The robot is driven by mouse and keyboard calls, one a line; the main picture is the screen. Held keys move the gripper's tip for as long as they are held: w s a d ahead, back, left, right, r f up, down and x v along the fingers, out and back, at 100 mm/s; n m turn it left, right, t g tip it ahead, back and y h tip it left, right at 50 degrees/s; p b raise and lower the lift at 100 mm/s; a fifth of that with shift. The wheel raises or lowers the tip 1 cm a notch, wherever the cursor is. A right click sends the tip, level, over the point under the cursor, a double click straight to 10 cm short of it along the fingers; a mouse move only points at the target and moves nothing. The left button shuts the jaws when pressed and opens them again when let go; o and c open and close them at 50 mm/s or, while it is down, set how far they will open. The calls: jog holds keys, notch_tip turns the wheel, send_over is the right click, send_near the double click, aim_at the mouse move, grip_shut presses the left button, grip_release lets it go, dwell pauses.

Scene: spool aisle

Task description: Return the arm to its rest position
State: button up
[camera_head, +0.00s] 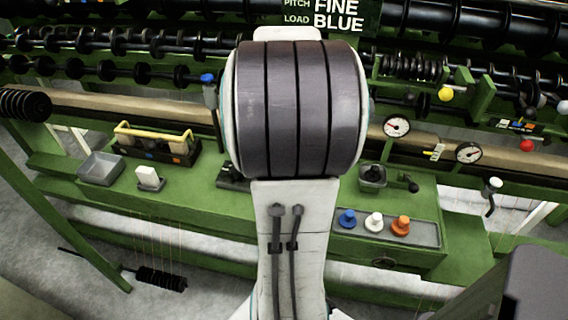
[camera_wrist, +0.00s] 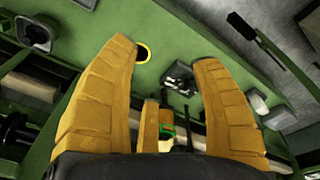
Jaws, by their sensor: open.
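My gripper (camera_wrist: 165,52) shows in the wrist view with its yellow fingers spread apart. No thing is clearly held between them. A third, shorter finger and an orange piece with a green band show low between the outer fingers; I cannot tell exactly what the piece is. Below the fingers is a green surface with a yellow-rimmed dark ring (camera_wrist: 143,52) beyond the left fingertip. In the head view my arm is raised upright in the middle and hides the bench behind it. My gripper does not show there.
Spool rods (camera_head: 120,42) and gauges (camera_head: 396,126) line the machine. A sign (camera_head: 325,16) reads FINE, BLUE.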

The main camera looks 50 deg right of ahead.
dwell(0.5)
jog(key=a+r+n+t, duration=0.1)
jog(key=a, duration=1.1)
jog(key=s+a+r+n+t+y, duration=0.1)
jog(key=a+n, duration=0.1)
jog(key=a, duration=1)
jog(key=shift+s+r+n+t, duration=0.2)
jog(key=shift+r+n+t, duration=0.1)
dwell(0.5)
